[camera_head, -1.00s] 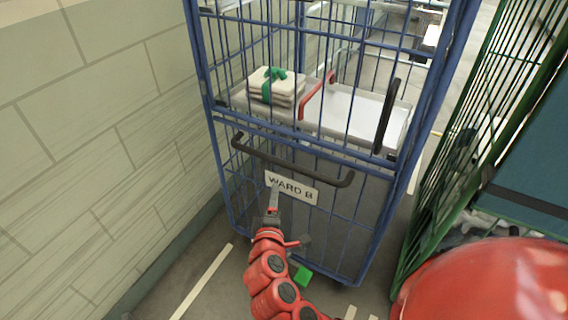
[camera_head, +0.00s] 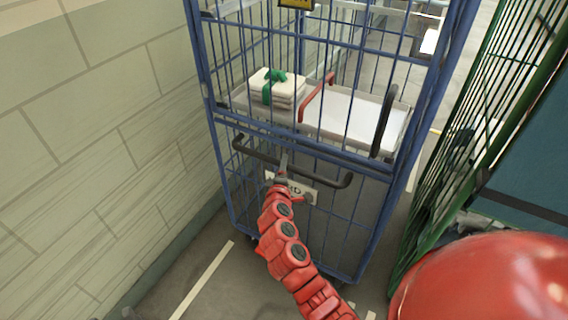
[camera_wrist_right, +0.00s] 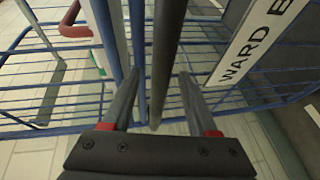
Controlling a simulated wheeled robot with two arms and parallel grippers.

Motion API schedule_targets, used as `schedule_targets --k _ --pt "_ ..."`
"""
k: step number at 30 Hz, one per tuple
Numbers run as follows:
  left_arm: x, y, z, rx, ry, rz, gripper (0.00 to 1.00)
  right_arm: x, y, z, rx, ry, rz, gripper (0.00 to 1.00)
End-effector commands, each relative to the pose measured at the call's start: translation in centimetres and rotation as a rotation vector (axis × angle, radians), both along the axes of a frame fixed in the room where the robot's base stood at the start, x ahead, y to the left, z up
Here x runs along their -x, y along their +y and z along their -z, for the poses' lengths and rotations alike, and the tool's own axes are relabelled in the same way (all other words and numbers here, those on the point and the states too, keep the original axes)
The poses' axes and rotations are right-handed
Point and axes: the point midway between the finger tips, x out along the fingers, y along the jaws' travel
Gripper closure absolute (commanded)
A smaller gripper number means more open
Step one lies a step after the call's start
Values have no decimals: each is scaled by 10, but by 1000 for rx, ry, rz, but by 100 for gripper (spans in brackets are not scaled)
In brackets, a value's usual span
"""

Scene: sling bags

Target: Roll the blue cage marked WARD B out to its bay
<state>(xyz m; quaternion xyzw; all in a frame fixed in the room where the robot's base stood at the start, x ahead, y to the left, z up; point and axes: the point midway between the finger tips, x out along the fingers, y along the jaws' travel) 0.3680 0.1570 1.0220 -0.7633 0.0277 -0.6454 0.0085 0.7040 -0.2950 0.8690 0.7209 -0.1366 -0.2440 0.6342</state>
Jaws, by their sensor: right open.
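The blue wire cage (camera_head: 210,112) stands in front of me beside the wall. A dark handle bar (camera_head: 322,175) runs across the cage front just above the plate. My right gripper (camera_head: 284,156) is at this bar. In the right wrist view its open fingers (camera_wrist_right: 158,76) stand either side of the bar (camera_wrist_right: 168,45); I cannot tell whether they touch it. My left gripper is not in view.
Folded cream cloths tied with green (camera_head: 275,86) and a red handle (camera_head: 316,97) show inside the cage. A block wall (camera_head: 90,130) is close on the left. A green mesh cage (camera_head: 440,190) stands close on the right. A pale line (camera_head: 203,280) marks the floor.

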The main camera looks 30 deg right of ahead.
Motion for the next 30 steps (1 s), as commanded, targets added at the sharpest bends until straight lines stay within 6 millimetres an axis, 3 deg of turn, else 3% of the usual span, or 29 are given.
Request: schedule_targets --k 6,15,25,30 --pt "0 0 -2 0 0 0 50 -13 -9 3 1 2 2 41" --pt "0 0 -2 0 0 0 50 -14 -9 4 0 2 1 41" --pt "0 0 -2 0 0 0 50 -14 -9 4 1 2 0 98" --pt "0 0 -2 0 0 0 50 -14 -9 4 1 2 1 100"
